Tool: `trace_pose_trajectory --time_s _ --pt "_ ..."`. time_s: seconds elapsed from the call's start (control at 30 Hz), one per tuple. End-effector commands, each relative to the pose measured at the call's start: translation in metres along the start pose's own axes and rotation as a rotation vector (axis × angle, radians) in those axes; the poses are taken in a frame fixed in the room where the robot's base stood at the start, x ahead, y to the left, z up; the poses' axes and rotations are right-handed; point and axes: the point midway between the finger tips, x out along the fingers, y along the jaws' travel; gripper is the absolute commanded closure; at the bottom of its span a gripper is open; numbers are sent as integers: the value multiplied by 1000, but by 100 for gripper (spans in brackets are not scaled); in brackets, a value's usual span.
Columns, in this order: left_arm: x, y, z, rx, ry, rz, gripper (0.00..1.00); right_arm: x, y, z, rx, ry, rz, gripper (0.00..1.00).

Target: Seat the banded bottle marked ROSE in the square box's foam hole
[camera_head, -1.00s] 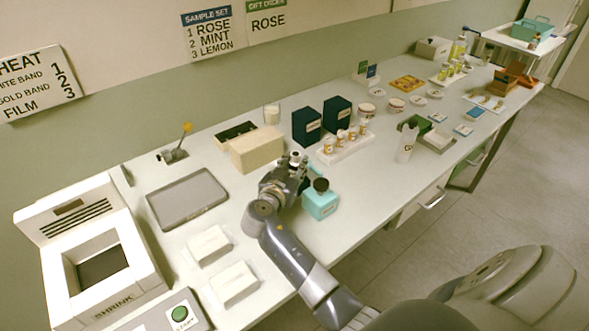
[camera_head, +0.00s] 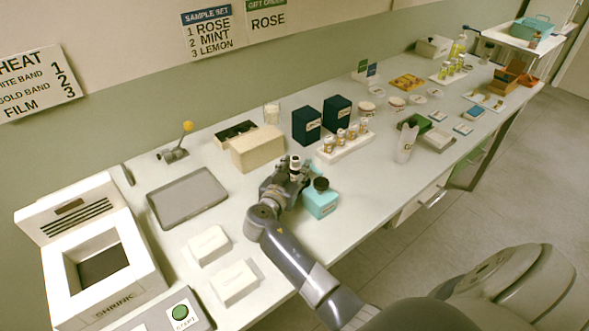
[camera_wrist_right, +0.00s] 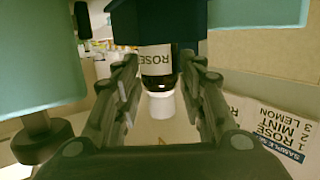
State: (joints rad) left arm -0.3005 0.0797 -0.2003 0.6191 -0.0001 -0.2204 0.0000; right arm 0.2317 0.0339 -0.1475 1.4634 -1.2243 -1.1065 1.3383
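The ROSE bottle (camera_wrist_right: 157,62) shows in the right wrist view with its label inverted and its white cap lowest in the picture. In the head view its pale top (camera_head: 295,163) stands upright at my right gripper (camera_head: 292,176). The fingers of the right gripper (camera_wrist_right: 160,88) flank the bottle closely and appear shut on it. Two navy square boxes (camera_head: 306,126) (camera_head: 337,113) stand behind the gripper. A navy surface (camera_wrist_right: 157,22) borders the bottle's base in the wrist view; contact is unclear. No foam hole can be made out. My left gripper is out of view.
A teal jar with a black cap (camera_head: 320,203) stands close right of the gripper. A cream box (camera_head: 257,149) is behind left, beside a dark open box (camera_head: 233,133). A white rack (camera_head: 345,148) holds several small bottles. A grey tray (camera_head: 187,198) lies left.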

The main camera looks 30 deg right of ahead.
Motion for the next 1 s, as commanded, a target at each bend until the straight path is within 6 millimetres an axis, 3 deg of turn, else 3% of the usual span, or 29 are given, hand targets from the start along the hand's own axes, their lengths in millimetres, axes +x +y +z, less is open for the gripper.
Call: trace_pose_trajectory --time_s 0.17,0.4,0.6,1.0 --pt "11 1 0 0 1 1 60 -26 0 4 5 -3 -1 63" --pt "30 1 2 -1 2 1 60 -80 0 5 4 -4 -2 63" --pt "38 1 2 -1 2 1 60 -110 0 2 1 -2 -1 63" --pt "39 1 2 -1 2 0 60 -120 0 -1 0 1 0 63"
